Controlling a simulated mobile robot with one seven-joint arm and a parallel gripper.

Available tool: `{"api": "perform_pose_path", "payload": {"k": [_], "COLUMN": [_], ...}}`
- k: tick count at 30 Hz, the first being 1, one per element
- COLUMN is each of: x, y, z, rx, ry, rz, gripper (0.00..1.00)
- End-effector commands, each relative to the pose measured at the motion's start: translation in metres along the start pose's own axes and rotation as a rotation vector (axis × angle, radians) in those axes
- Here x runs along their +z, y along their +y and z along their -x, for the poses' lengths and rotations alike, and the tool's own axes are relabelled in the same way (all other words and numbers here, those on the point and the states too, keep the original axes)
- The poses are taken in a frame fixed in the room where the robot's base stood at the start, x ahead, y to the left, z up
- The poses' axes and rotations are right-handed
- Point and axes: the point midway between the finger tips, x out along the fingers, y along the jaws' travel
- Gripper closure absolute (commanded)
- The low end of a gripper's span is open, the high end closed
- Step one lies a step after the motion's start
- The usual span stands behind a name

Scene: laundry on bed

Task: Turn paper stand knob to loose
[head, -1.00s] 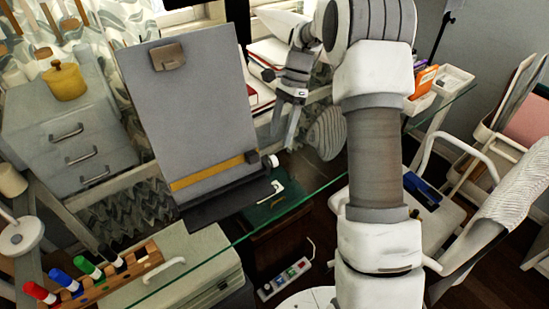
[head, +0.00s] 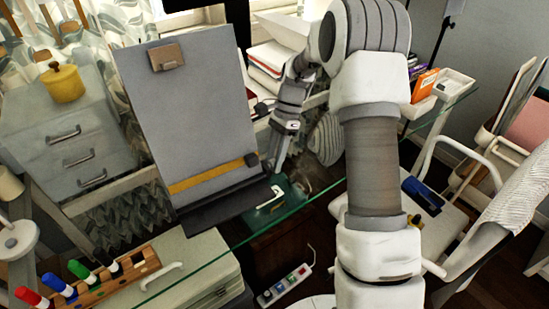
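The grey paper stand (head: 190,110) stands tilted on the glass desk, with a brown clip at its top and a yellow bar across its lower part. A small dark piece (head: 251,159) sits at the right end of the bar. My gripper (head: 273,166) points down just right of the stand's lower right edge, at the place of the white knob. The knob is hidden behind the fingers. I cannot tell whether the fingers touch it or how far apart they are.
A marker rack (head: 110,281) stands at the front left. Papers and books (head: 270,65) lie behind my gripper. A green box (head: 285,197) is below it. A white tray (head: 455,85) is at the right. The glass edge (head: 245,240) crosses the front.

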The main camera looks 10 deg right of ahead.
Motion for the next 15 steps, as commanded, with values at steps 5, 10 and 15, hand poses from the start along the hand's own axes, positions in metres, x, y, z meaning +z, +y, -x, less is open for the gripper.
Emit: {"api": "perform_pose_path", "payload": {"k": [5, 10, 15], "x": [-0.0001, -0.0001, -0.0003], "y": [0.0000, 0.0001, 0.0007], "z": [0.0002, 0.0003, 0.0000], "rx": [0.000, -0.001, -0.020], "ry": [0.000, 0.000, 0.000], "rz": [0.000, 0.000, 0.007], "gripper": [0.96, 1.00, 1.00]}}
